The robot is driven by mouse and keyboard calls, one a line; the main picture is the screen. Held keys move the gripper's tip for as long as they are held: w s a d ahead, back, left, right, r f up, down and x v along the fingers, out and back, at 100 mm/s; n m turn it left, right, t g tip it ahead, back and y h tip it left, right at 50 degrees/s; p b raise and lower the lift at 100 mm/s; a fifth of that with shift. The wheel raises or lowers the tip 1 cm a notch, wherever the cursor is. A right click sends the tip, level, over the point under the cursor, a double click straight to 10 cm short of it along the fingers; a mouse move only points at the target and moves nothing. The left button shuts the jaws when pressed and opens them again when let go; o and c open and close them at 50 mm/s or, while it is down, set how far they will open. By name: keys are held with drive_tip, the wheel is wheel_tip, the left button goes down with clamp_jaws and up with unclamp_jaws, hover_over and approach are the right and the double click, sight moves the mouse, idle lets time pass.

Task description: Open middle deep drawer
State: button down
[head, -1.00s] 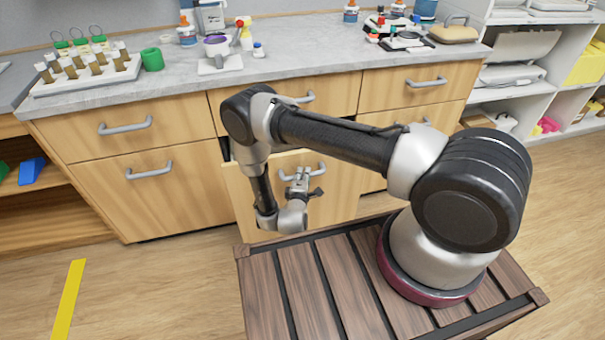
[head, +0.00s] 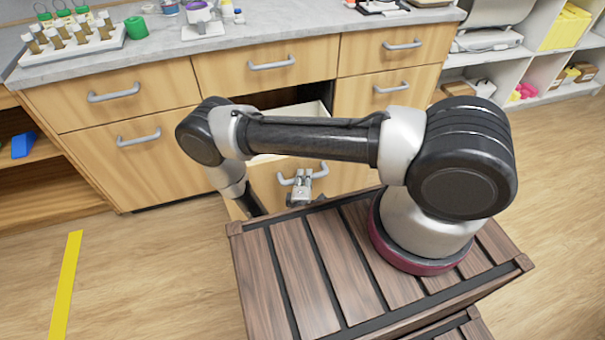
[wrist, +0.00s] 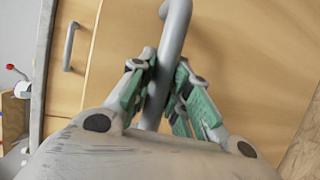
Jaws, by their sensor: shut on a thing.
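The middle deep drawer (head: 345,178) has a light wood front and stands pulled out from the cabinet, with part of its pale inside (head: 300,110) showing behind my arm. Its grey bar handle (head: 318,170) is on the front. My gripper (head: 302,180) is at this handle. In the wrist view my gripper (wrist: 160,92) has its green-padded fingers shut on either side of the handle bar (wrist: 172,45). My forearm hides part of the drawer's front and opening.
The shallow drawer above, with its handle (head: 272,62), is shut, as are the drawers to the left and right. My slatted base stands close in front of the open drawer. The floor (head: 140,270) at left is clear. The countertop (head: 260,35) holds a vial rack (head: 75,45).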

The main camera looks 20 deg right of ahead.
drive_tip(key=c, duration=1.3)
unclamp_jaws()
